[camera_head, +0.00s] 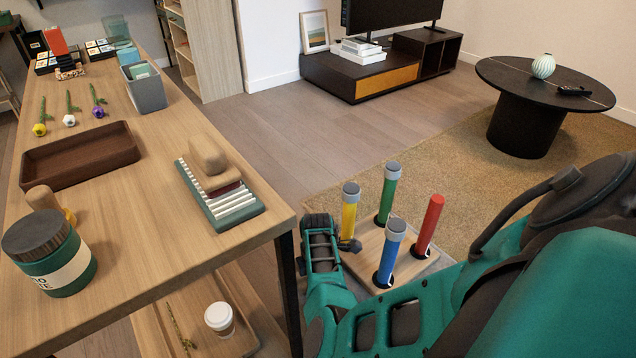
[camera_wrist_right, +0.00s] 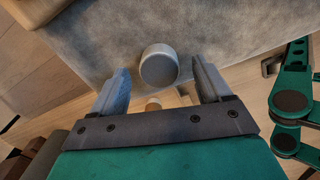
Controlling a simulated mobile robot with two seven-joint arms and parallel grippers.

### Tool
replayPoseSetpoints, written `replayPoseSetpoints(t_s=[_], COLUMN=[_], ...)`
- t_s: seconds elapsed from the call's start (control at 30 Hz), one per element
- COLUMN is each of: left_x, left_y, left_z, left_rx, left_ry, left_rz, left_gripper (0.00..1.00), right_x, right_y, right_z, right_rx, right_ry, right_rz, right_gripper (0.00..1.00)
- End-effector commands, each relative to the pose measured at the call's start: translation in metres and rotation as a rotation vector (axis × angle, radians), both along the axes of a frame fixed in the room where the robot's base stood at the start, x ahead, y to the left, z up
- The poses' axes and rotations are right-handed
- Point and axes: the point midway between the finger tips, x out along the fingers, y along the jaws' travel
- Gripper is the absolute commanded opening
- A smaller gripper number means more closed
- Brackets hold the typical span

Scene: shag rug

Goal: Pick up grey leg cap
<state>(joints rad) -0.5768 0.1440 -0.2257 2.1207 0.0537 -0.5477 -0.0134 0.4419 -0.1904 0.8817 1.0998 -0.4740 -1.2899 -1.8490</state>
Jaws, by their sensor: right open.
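In the right wrist view a short, round grey leg cap (camera_wrist_right: 159,62) sits on a grey, soft-looking surface (camera_wrist_right: 225,30). My right gripper (camera_wrist_right: 160,68) is open, and the cap shows between its fingertips with a visible gap on each side. I cannot tell how far beyond the tips it is. In the head view an upturned wooden board (camera_head: 368,240) carries a yellow leg (camera_head: 349,218), a green leg (camera_head: 386,200), a blue leg (camera_head: 388,262) and a red leg (camera_head: 429,226). All but the red leg have grey tops. My left gripper is not in view.
The wooden table (camera_head: 150,230) at left holds a dark tray (camera_head: 80,156), a jar (camera_head: 60,272), a brush (camera_head: 208,160) on a ribbed block and a grey bin (camera_head: 146,92). A round black table (camera_head: 545,90) stands at the back right. Open floor lies between.

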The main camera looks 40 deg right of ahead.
Motion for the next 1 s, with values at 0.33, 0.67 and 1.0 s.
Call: replayPoseSetpoints(t_s=[0.33,0.67,1.0], left_x=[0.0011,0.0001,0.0], left_y=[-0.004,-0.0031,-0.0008], left_z=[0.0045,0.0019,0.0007], left_rx=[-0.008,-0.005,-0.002], left_ry=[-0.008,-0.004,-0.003], left_rz=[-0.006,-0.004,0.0], left_gripper=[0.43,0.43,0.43], right_x=[0.0004,0.0002,0.0001], right_y=[-0.0005,-0.0005,-0.0005], right_z=[-0.0029,-0.003,-0.0031], right_rx=[-0.002,-0.001,-0.001], right_ry=[-0.001,-0.001,-0.001], right_rz=[0.0,0.0,0.0], right_gripper=[0.68,0.36,0.2])
